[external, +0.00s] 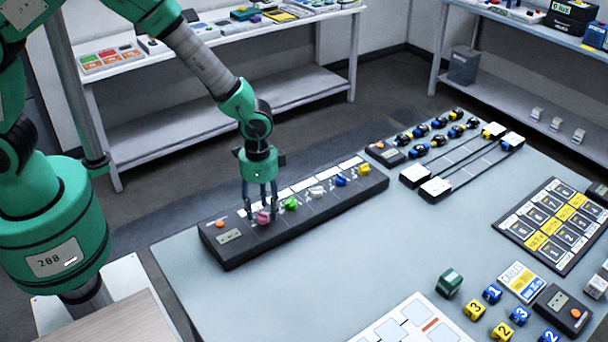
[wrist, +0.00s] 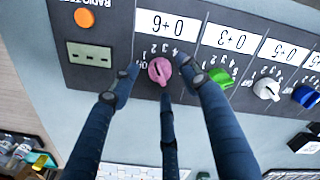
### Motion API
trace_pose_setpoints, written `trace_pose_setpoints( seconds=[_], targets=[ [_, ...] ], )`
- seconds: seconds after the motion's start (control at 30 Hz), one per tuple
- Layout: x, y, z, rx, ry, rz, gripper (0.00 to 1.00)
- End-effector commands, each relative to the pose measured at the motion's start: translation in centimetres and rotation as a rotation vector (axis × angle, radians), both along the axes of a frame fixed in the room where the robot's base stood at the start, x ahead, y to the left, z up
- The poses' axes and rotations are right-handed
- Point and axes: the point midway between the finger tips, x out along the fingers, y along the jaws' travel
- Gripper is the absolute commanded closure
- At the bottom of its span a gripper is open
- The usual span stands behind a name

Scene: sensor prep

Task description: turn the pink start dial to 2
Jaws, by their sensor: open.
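The pink start dial (external: 263,217) sits at the near left end of a long black panel (external: 232,252). In the wrist view the pink dial (wrist: 160,71) has a dark mark on its face and printed numbers and an OFF mark around it. I cannot tell surely which number it points at. My gripper (external: 262,208) points down over the dial. Its three dark fingers (wrist: 161,80) are spread around the dial, one on each side and one below in the wrist view. I see gaps between the fingers and the dial, so it is open and not holding it.
Beside it on the panel are a green dial (external: 291,203), a white dial (external: 317,192), a blue dial (external: 341,180) and a yellow dial (external: 364,169). An orange button (wrist: 85,17) and a small display (wrist: 90,55) lie left of the pink dial.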

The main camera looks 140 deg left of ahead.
Motion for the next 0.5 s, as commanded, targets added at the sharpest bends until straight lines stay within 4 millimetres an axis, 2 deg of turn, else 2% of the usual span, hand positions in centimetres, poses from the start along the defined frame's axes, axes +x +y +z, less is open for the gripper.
trace_pose_setpoints(
  seconds=[0.5],
  targets=[
    [0.1, 0.1, 8.1, 0.002, -0.002, 0.0, 0.54]
  ],
)
